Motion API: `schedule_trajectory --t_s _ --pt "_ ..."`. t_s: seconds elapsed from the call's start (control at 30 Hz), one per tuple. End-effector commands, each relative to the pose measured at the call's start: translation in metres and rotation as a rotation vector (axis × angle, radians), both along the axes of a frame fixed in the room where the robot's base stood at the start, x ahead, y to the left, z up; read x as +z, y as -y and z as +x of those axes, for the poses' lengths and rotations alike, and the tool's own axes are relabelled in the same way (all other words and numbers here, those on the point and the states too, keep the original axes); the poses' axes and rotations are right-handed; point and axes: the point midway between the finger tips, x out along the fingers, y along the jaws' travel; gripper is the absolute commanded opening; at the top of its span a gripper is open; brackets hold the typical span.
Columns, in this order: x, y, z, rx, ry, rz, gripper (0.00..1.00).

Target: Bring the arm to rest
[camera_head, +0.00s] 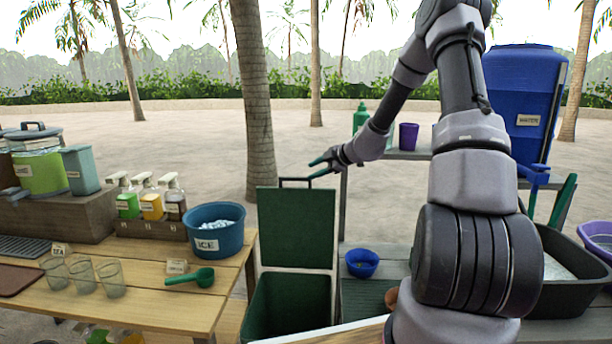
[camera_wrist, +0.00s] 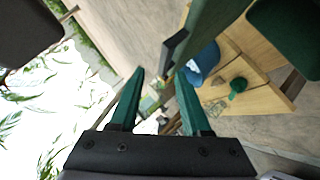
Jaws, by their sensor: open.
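My arm reaches across the head view from the right. My gripper (camera_head: 322,165) is open, with green fingers, and is held in the air just above and right of the raised lid of the green bin. In the wrist view my gripper (camera_wrist: 160,100) shows spread fingers with nothing held between them. The lid (camera_head: 296,228) stands upright, with its dark handle (camera_head: 295,179) on top, close to the fingertips. The handle also shows in the wrist view (camera_wrist: 172,48), near the right finger. I cannot tell whether it touches. The green bin (camera_head: 288,310) is open below.
A wooden table (camera_head: 150,315) at left holds a blue ice bucket (camera_head: 213,236), a green scoop (camera_head: 191,278), glasses and spray bottles. A blue bowl (camera_head: 361,263), a dark basin (camera_head: 565,270) and a blue water dispenser (camera_head: 524,95) are at right. Open paving lies behind.

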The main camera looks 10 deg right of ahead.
Motion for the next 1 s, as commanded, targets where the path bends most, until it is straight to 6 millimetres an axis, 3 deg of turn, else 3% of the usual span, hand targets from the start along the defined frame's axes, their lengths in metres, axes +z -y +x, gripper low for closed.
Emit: schedule_trajectory --t_s 0.43,0.57,0.77,1.0 --pt "0.006 0.003 -0.006 0.006 0.005 -0.005 0.47" --pt "0.024 -0.008 -0.015 0.111 0.085 -0.118 0.47" --pt "0.088 -0.046 -0.068 0.579 0.43 -0.609 0.47" --pt "0.153 -0.076 -0.163 1.249 0.925 -1.254 0.47"
